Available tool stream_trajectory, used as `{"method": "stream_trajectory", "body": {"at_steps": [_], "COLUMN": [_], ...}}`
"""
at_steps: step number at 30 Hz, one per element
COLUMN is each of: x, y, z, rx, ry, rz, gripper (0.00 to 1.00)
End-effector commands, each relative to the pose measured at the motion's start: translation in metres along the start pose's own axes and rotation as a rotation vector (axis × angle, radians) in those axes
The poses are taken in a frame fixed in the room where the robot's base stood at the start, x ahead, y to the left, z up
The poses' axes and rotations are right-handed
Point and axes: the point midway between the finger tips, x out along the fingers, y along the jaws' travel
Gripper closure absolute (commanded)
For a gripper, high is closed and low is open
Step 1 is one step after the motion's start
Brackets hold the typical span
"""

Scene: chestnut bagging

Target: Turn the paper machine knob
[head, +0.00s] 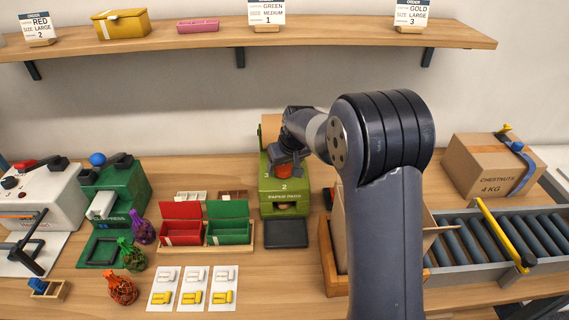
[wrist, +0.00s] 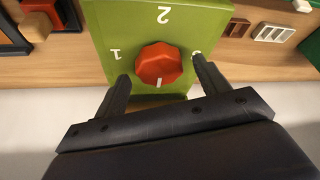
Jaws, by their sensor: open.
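The green paper machine (head: 297,200), labelled "PAPER PADS", stands on the table at the middle. Its orange-red knob (wrist: 158,64) is on the face, with the numbers 1 and 2 and a partly hidden mark around it. A white line on the knob points toward the bottom of the wrist view. The knob also shows in the head view (head: 284,171), partly behind my gripper. My gripper (wrist: 160,78) is open, with one finger on each side of the knob. A gap shows between the fingers and the knob, and I cannot tell whether the tips touch the machine's face.
A dark pad (head: 287,235) lies before the machine. Red and green boxes (head: 206,231) stand to its left, with net bags (head: 133,255) beyond. A roller conveyor (head: 490,240) and a carton (head: 495,167) are at right. A shelf (head: 240,43) runs above.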

Motion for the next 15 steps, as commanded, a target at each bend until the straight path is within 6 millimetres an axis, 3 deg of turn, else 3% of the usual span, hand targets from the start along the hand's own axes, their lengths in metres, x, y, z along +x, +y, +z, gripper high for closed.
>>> {"method": "stream_trajectory", "body": {"at_steps": [11, 15], "x": [0.0079, 0.0078], "y": [-0.0002, -0.0002], "z": [-0.0002, -0.0002], "rx": [0.0, 0.0], "ry": [0.001, 0.001], "rz": [0.0, 0.0], "gripper": [0.3, 0.39]}}
